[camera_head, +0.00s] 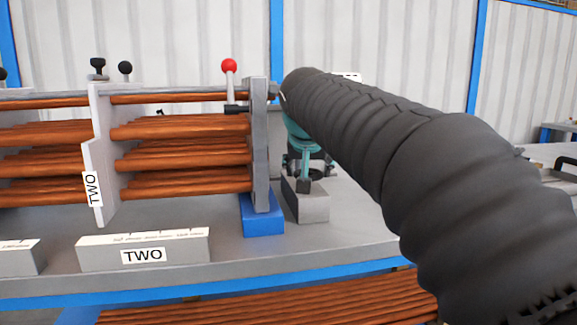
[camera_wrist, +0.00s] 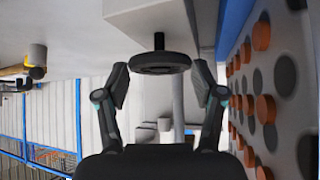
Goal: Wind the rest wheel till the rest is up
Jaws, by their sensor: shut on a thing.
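In the wrist view the rest wheel (camera_wrist: 160,63) is a dark round disc on a short black shaft coming from a light grey block (camera_wrist: 150,20). My gripper (camera_wrist: 161,76) has one finger on each side of the wheel's rim and is shut on it. In the head view my teal and black gripper (camera_head: 306,165) is low behind the end plate, over a grey block (camera_head: 305,203); the wheel cannot be made out clearly there. A blue block (camera_head: 262,217) stands under the end plate and may be the rest. Whether it touches the plate is unclear.
A bundle of copper-coloured tubes (camera_head: 185,157) runs through a white plate (camera_head: 100,155) to the grey end plate (camera_head: 260,145). A red-knobbed lever (camera_head: 229,67) stands above. A block labelled TWO (camera_head: 143,250) lies on the bench (camera_head: 345,235). Tube ends (camera_wrist: 262,35) face my gripper's right.

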